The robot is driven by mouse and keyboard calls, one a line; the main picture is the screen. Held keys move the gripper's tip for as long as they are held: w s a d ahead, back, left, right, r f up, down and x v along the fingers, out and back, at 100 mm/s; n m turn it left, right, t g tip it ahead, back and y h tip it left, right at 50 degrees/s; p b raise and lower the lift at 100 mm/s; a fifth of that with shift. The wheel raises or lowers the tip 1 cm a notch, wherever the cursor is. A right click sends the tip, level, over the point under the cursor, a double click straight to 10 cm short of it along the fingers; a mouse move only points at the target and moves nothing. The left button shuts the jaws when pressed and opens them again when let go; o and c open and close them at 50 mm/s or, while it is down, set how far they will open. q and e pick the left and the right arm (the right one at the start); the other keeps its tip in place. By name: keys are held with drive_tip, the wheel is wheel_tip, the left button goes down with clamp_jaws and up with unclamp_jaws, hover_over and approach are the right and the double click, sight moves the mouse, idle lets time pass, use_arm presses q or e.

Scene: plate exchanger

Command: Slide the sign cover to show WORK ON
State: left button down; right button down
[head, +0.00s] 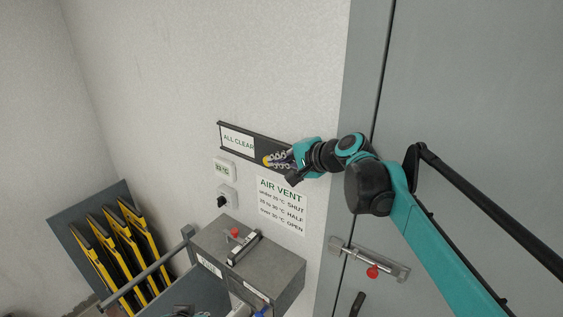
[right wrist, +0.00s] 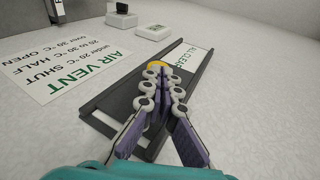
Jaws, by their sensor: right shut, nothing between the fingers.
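The sign (head: 238,141) is a long dark frame on the wall, tilted in the head view. Its left part shows a white panel reading ALL CLEAR, also visible in the right wrist view (right wrist: 187,56). The dark sliding cover lies over the other part, and no WORK ON text shows. A yellow knob (right wrist: 157,64) is at the cover's end by the lettering. My right gripper (head: 272,160) is shut and empty, its fingertips (right wrist: 157,77) right at the knob; I cannot tell whether they touch. My left gripper is not in view.
An AIR VENT notice (head: 281,205) is on the wall below the sign. A small display (head: 224,170) and a black rotary switch (head: 226,198) are left of it. A grey box (head: 270,270) stands below. A grey door (head: 470,90) is at right, yellow-edged plates (head: 130,245) at lower left.

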drive_tip(key=w+a, duration=0.2)
drive_tip(key=a, duration=0.2)
drive_tip(key=w+a, duration=0.3)
drive_tip(key=w+a+p, duration=0.1)
drive_tip(key=w+a, duration=0.2)
drive_tip(key=a, duration=0.1)
drive_tip(key=shift+w+a, duration=0.25)
drive_tip(key=shift+a, duration=0.1)
